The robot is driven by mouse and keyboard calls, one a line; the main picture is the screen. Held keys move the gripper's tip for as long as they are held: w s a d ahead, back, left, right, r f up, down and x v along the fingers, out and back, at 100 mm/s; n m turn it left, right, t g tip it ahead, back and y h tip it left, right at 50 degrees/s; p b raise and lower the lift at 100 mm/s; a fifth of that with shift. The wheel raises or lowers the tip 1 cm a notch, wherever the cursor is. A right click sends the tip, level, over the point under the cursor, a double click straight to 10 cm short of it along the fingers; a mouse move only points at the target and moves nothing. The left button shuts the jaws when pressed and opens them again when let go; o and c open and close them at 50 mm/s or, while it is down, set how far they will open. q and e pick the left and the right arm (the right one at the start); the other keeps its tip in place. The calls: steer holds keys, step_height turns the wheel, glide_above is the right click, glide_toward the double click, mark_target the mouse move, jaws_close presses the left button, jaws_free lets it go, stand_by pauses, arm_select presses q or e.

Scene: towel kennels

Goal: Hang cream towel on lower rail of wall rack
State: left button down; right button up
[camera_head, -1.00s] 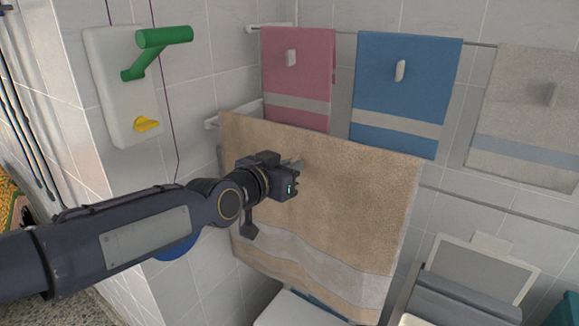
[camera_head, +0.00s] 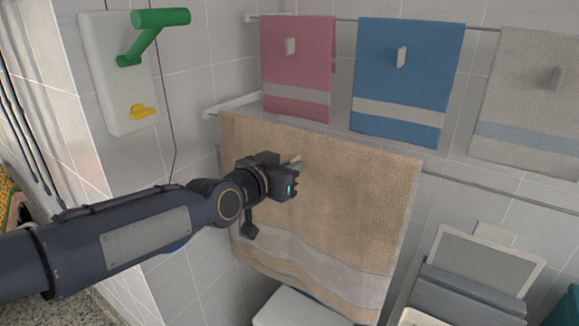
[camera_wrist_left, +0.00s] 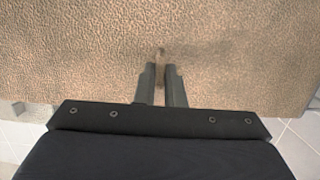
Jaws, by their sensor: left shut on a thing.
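The tan-cream towel (camera_head: 330,200) is spread out with its top edge nearly straight and a pale band near its bottom. My left gripper (camera_head: 291,175) is shut on a small tab on the towel's upper front; the left wrist view also shows the tab (camera_wrist_left: 160,54) between the fingers. The lower rail (camera_head: 500,190) of the wall rack emerges right of the towel, slightly below its top right corner; its left bracket (camera_head: 210,112) shows at the top left corner. The towel hides the rail's middle, so I cannot tell whether it rests on it. My right gripper is not in view.
A pink towel (camera_head: 296,75), a blue towel (camera_head: 405,85) and a grey towel (camera_head: 525,105) hang on the upper rail above. A white wall panel (camera_head: 105,70) with a green handle is at left. A grey lidded object (camera_head: 485,265) stands lower right.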

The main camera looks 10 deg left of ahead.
arm_select(q)
steer(key=shift+f, duration=0.4)
steer(key=c, duration=1)
jaws_free()
steer(key=shift+f, duration=0.1)
steer(key=shift+c, duration=0.2)
steer(key=shift+s, duration=0.15)
steer(key=f+b+v, duration=0.1)
steer(key=b+v, duration=0.1)
steer(key=v, duration=0.6)
steer(key=shift+s+a+f, duration=0.15)
steer(key=shift+s+f, duration=0.1)
steer(key=shift+s, duration=0.2)
